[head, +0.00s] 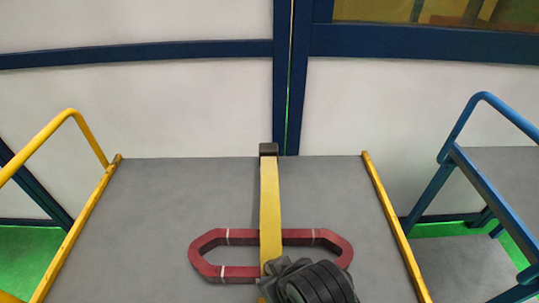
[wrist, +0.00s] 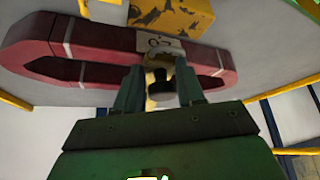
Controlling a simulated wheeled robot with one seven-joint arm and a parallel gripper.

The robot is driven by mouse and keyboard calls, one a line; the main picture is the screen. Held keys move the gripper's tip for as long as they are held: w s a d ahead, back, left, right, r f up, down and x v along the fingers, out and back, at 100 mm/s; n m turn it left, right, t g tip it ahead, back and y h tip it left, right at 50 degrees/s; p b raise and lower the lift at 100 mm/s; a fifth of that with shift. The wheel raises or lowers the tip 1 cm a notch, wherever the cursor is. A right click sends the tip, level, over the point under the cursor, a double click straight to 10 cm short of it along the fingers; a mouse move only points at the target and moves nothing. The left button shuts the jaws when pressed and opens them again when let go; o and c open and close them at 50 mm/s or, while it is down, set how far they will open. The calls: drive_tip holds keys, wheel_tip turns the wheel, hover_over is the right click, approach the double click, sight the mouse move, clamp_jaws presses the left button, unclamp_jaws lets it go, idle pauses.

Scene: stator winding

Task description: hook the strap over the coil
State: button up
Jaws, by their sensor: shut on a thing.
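The coil (head: 225,272) is a dark red, elongated ring with pale bands, lying on the grey table top. It also fills the upper part of the wrist view (wrist: 100,38). My gripper (wrist: 160,92) is at the coil's near side, shut on a small dark and pale piece (wrist: 160,80) that seems to be the strap's end. In the head view my dark wrist hides the strap's near end and part of the coil.
Yellow rails (head: 85,225) (head: 395,225) line both sides of the table (head: 160,200). A blue-railed stand (head: 490,190) is at the right. A white wall with blue beams (head: 150,100) stands behind.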

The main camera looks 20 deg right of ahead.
drive_tip(key=shift+s+a+f, duration=0.25)
drive_tip(key=shift+s+a, duration=0.25)
drive_tip(key=shift+s, duration=0.15)
drive_tip(key=shift+s+a+f, duration=0.25)
drive_tip(key=shift+s+a, duration=0.2)
drive_tip(key=shift+s, duration=0.2)
drive_tip(key=o, duration=1.7)
drive_tip(key=shift+w+d+r, duration=0.15)
drive_tip(key=shift+w+d, duration=0.05)
drive_tip(key=shift+w, duration=0.05)
drive_tip(key=shift+w+d+r, duration=0.1)
drive_tip(key=shift+r, duration=3.5)
